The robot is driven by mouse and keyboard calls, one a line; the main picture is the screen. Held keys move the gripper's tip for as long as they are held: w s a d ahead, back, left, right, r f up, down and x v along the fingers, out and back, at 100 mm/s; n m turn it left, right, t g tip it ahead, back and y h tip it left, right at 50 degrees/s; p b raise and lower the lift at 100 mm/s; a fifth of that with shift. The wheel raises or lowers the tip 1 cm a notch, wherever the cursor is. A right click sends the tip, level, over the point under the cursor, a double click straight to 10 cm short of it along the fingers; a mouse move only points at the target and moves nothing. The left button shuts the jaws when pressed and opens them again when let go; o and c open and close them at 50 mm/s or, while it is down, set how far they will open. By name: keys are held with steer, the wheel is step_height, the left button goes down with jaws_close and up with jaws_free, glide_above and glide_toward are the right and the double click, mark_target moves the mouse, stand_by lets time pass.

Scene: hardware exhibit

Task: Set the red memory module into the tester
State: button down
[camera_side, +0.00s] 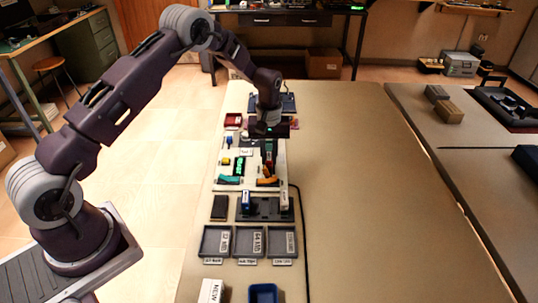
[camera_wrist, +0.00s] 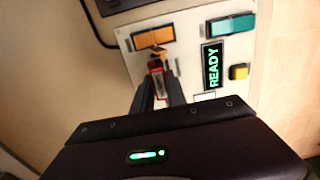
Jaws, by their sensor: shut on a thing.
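The tester is a white panel (camera_wrist: 187,62) with a green READY display (camera_wrist: 212,65), a yellow button (camera_wrist: 239,72), a teal part (camera_wrist: 231,25) and an orange part (camera_wrist: 152,37). It also shows in the side view (camera_side: 219,184), on the long bench. My gripper (camera_wrist: 158,88) is shut on the red memory module (camera_wrist: 155,66), which sits between the fingertips over the panel, beside the orange part. In the side view my gripper (camera_side: 269,150) points down at the panel's right half. Whether the module touches a slot cannot be told.
Grey bins (camera_side: 216,240) with labels line the bench in front of the panel. A dark fixture (camera_side: 264,209) with upright blue and white pieces stands between them. The bench top to the right is clear beyond a black cable (camera_side: 305,250).

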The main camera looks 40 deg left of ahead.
steer(key=shift+f, duration=0.35)
stand_by(0.3)
steer(key=c, duration=1.3)
jaws_free()
steer(key=shift+o, duration=0.2)
steer(key=o, duration=0.4)
steer(key=shift+r, duration=0.1)
steer(key=shift+r, duration=3.65)
